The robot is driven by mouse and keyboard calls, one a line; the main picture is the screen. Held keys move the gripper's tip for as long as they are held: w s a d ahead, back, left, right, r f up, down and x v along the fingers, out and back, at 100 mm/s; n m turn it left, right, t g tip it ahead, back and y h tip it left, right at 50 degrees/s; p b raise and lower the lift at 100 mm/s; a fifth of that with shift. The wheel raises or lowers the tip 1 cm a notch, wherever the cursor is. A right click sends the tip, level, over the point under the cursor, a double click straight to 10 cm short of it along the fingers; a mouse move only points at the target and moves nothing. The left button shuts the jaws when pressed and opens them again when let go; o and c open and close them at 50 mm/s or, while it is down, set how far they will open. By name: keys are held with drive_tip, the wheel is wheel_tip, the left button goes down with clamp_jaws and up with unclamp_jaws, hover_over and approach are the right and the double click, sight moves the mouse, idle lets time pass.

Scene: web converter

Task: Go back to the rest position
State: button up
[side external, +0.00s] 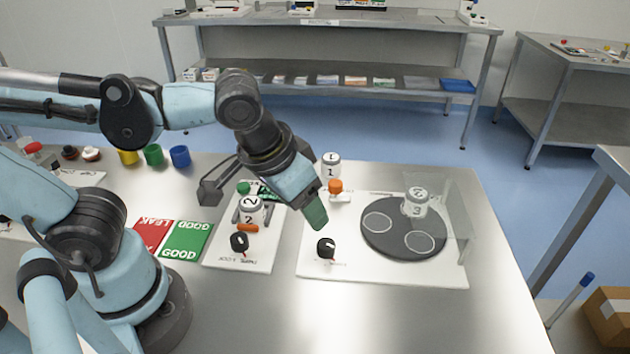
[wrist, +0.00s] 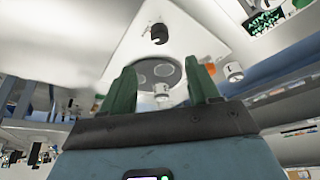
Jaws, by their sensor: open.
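A white bottle marked 3 (side external: 416,203) stands on the dark round disc (side external: 376,243), behind a clear panel. A bottle marked 2 (side external: 250,212) stands on the left white board. A bottle marked 1 (side external: 331,166) stands behind my gripper.
Black knobs (side external: 326,248) and (side external: 239,242) stick up from the boards. Red LEAK (side external: 149,238) and green GOOD (side external: 186,241) cards lie left. Yellow, green and blue caps (side external: 179,156) stand behind them. The metal table (side external: 400,310) is clear at the front right.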

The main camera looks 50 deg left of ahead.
drive_tip(key=w+a+t, duration=0.2)
drive_tip(key=w+a, duration=0.1)
drive_tip(key=a, duration=0.5)
drive_tip(key=shift+a+t, duration=0.2)
drive_tip(key=shift+t, duration=0.2)
